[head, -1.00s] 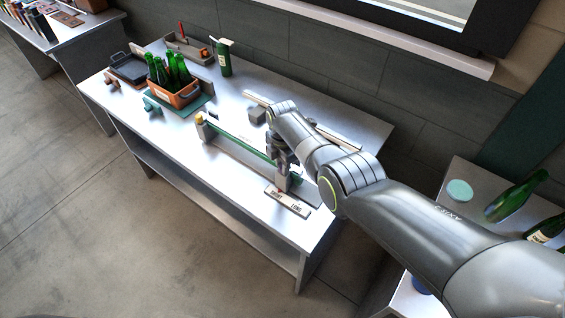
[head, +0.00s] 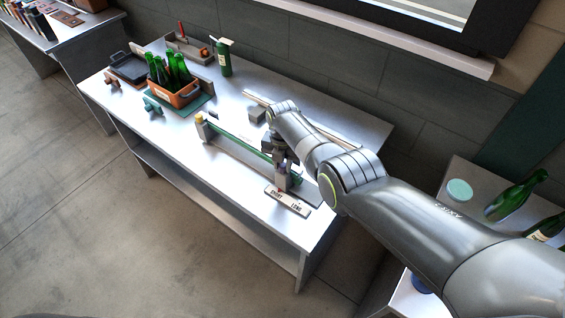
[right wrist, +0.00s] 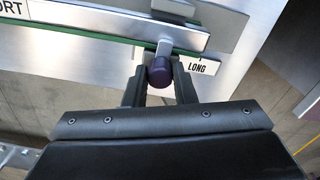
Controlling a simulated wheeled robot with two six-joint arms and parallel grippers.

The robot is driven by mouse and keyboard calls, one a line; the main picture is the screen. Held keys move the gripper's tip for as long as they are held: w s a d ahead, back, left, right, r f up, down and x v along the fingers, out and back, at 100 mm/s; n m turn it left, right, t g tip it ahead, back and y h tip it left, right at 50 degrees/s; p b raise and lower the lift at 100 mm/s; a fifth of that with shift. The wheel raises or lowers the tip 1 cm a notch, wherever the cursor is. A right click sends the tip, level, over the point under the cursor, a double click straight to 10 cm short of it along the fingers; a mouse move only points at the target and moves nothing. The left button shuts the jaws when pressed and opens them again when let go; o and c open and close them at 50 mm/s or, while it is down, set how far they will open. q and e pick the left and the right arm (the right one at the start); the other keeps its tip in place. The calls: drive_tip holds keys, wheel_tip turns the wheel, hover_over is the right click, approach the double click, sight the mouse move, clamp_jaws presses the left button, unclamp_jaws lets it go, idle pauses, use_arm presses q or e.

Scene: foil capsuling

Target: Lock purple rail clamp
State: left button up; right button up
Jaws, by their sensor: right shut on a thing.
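The purple knob of the rail clamp (right wrist: 160,72) sits between the fingers of my right gripper (right wrist: 160,88) in the right wrist view. The fingers are shut on it from both sides. The knob joins a grey lever beside a green-edged rail (right wrist: 115,36). In the head view, my right gripper (head: 283,160) is at the near right end of the green rail (head: 235,140), and a trace of purple shows by it. My arm hides part of the clamp. My left gripper is not in view.
A plate marked SHORT and LONG (head: 288,202) lies at the table's front right. An orange crate (head: 182,97) of green bottles stands on a teal mat to the left. The table's front middle is clear.

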sight(283, 165)
drive_tip(key=shift+w+r, duration=0.1)
drive_tip(key=shift+r, duration=0.05)
drive_tip(key=o, duration=1)
drive_tip(key=shift+a+r+b, duration=0.1)
drive_tip(key=shift+r+b, duration=0.55)
drive_tip(key=shift+r, duration=0.5)
wheel_tip(283, 165, up, 15)
drive_tip(key=b, duration=0.2)
